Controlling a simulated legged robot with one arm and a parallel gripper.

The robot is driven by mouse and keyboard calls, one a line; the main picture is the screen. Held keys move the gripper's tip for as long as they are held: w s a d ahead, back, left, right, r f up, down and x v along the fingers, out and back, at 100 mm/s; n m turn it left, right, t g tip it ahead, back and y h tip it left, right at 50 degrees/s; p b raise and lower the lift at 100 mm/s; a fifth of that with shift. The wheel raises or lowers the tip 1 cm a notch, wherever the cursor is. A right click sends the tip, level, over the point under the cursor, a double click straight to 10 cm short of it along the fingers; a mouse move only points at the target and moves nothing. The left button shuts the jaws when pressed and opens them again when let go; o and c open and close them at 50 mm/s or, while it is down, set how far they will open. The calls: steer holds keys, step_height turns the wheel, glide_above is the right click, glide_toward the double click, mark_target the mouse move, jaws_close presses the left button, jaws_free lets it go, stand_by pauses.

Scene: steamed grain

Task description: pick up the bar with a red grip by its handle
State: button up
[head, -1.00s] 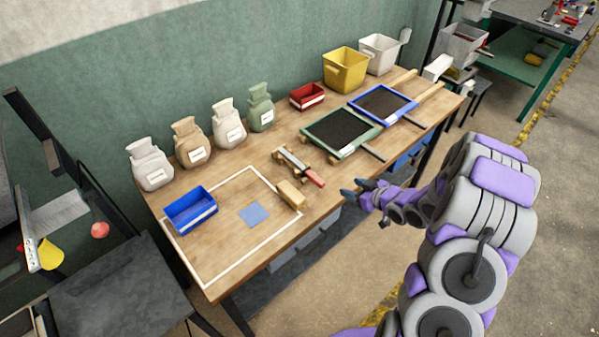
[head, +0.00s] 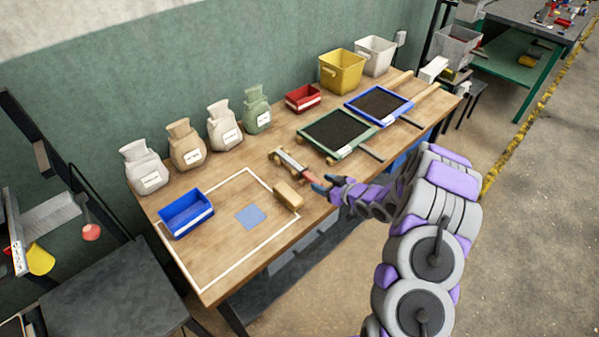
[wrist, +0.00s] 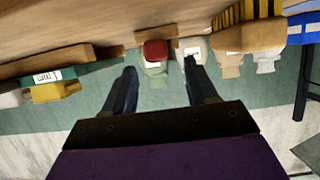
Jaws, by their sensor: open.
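The bar with a red grip (head: 291,160) lies on wooden supports on the workbench (head: 236,277), its grip end towards the front edge. In the head view my gripper (head: 326,183) is at the grip end, just over the bench's front edge; the fingers partly cover the red grip (head: 311,178). In the wrist view my gripper (wrist: 160,64) is open, with its two dark fingers apart. A rounded red end (wrist: 155,50), which looks like the grip, shows between them, beyond the tips. I cannot tell whether a finger touches it.
A wooden block (head: 288,195) lies left of the bar, by the white outline with a blue tray (head: 187,212). A green-framed screen (head: 338,133) lies to the right. Several sacks (head: 225,126) and a red bin (head: 302,98) stand behind.

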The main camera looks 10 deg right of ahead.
mark_target(312, 177)
steer(key=shift+r+b+x, duration=0.1)
steer(key=shift+b+x, duration=0.45)
steer(key=shift+x, duration=1.1)
steer(key=shift+r+b+x, duration=0.15)
steer(key=shift+b+x, duration=0.35)
steer(key=shift+x, duration=1.1)
steer(key=shift+w+r, duration=0.1)
steer(key=shift+w, duration=0.05)
jaws_close()
